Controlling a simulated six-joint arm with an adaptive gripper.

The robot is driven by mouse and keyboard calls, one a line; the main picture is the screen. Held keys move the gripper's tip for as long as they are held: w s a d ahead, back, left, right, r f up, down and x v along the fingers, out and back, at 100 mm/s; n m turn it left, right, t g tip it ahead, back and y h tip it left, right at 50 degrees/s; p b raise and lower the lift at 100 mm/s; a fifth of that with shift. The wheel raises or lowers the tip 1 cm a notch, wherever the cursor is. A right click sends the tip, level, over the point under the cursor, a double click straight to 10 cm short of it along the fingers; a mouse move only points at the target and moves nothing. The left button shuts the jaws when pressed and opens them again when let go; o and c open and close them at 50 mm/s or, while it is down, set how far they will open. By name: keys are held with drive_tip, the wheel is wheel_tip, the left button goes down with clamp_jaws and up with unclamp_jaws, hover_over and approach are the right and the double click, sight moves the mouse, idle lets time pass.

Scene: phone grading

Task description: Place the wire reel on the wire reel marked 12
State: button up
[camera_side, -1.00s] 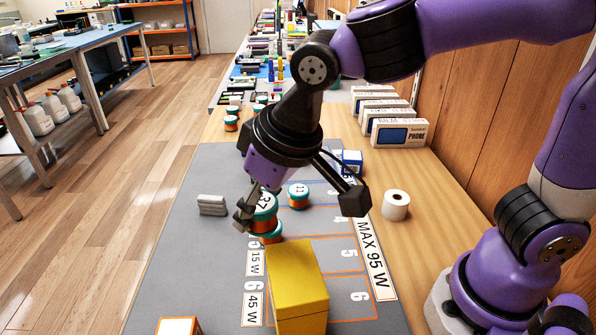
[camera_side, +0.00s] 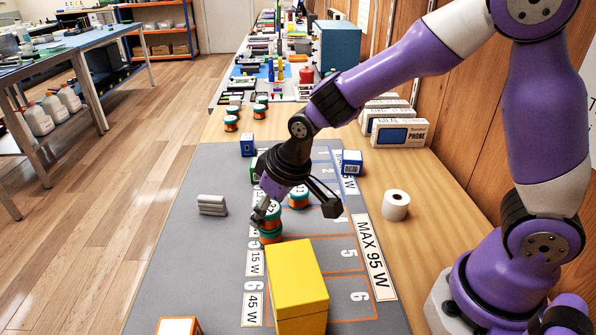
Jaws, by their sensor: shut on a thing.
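My gripper (camera_side: 268,212) is shut on a wire reel (camera_side: 271,217) with teal ends and orange winding. My gripper hides part of this reel. Another teal and orange reel (camera_side: 270,237) stands upright on the grey mat just below it. The two line up closely in the picture, and I cannot tell whether they touch. The lower reel's top label is hidden. A further reel (camera_side: 299,198) stands behind and to the right; its top number is too small to read surely, perhaps 11 or 12.
A yellow box (camera_side: 297,285) stands close in front of the reels. A grey block (camera_side: 212,205) lies to the left and a white roll (camera_side: 396,205) to the right. Blue-and-white boxes (camera_side: 352,162) (camera_side: 247,145) stand farther back.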

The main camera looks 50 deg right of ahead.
drive_tip(key=o, duration=1.1)
drive_tip(key=shift+f, duration=0.1)
drive_tip(key=a+v, duration=0.1)
drive_tip(key=v, duration=1.1)
drive_tip(key=s+d, duration=0.2)
drive_tip(key=s, duration=0.1)
drive_tip(key=s+d+m, duration=0.1)
drive_tip(key=s+d, duration=0.2)
drive_tip(key=s+d+r+m+t, duration=0.1)
drive_tip(key=s+d, duration=0.2)
drive_tip(key=s, duration=0.1)
drive_tip(key=shift+d+h, duration=0.2)
drive_tip(key=shift+h, duration=0.2)
